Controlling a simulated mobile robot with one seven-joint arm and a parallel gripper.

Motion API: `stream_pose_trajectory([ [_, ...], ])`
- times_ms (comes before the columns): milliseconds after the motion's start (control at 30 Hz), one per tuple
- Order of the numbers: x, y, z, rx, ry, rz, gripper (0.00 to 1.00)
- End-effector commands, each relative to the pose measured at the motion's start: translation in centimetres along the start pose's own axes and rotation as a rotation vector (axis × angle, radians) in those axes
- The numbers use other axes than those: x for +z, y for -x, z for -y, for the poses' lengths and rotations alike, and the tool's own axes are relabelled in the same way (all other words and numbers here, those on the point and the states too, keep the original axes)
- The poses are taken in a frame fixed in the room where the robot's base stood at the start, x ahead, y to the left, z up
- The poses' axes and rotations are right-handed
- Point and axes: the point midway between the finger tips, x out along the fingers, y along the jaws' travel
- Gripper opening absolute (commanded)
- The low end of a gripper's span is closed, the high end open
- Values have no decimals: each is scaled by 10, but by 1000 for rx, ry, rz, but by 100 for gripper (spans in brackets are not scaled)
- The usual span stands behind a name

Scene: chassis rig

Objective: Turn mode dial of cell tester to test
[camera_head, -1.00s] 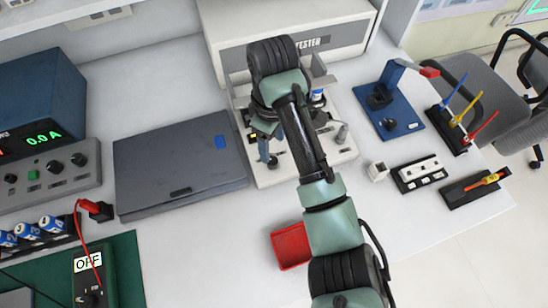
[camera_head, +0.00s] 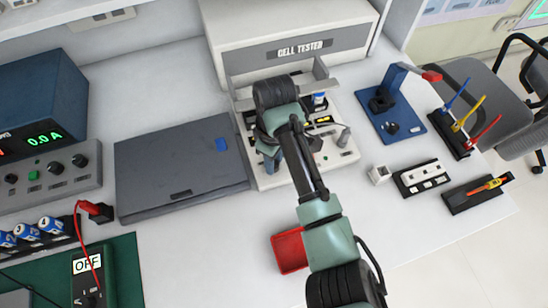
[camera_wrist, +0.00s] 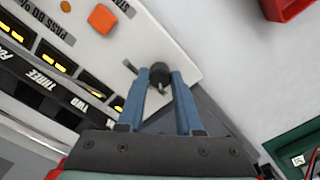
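The cell tester (camera_head: 305,47) stands at the back, its grey box behind a light panel (camera_head: 333,160) with cells and controls. In the wrist view its panel (camera_wrist: 65,22) shows an orange button, yellow marks and several labelled slots. A round black dial (camera_wrist: 160,73) sits near the panel's corner. My gripper (camera_wrist: 161,79) has its two blue fingers on either side of this dial, fingertips very close to it. Whether they press on it is not clear. The dial's mode labels are not readable. In the head view my arm hides the dial and most of my gripper.
A dark closed laptop-like case (camera_head: 180,165) lies just left of the tester. A red tray (camera_head: 289,250) lies in front, near my forearm. A blue stand (camera_head: 398,118) and black tool holders (camera_head: 422,178) are at the right. A power supply (camera_head: 40,110) stands far left.

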Motion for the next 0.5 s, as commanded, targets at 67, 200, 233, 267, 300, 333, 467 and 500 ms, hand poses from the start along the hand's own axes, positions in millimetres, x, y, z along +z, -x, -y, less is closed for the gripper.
stream_pose_trajectory([
  [67,0,0,0,-1,0,0,12],
  [200,0,0,0,-1,0,0,0],
  [233,0,0,0,-1,1,0,0],
  [267,0,0,0,-1,0,0,0],
  [300,0,0,0,-1,0,0,0],
  [333,0,1,0,-1,-1,0,0],
  [467,0,2,1,-2,-15,-1,0],
  [500,0,2,1,-2,-24,-1,0],
])
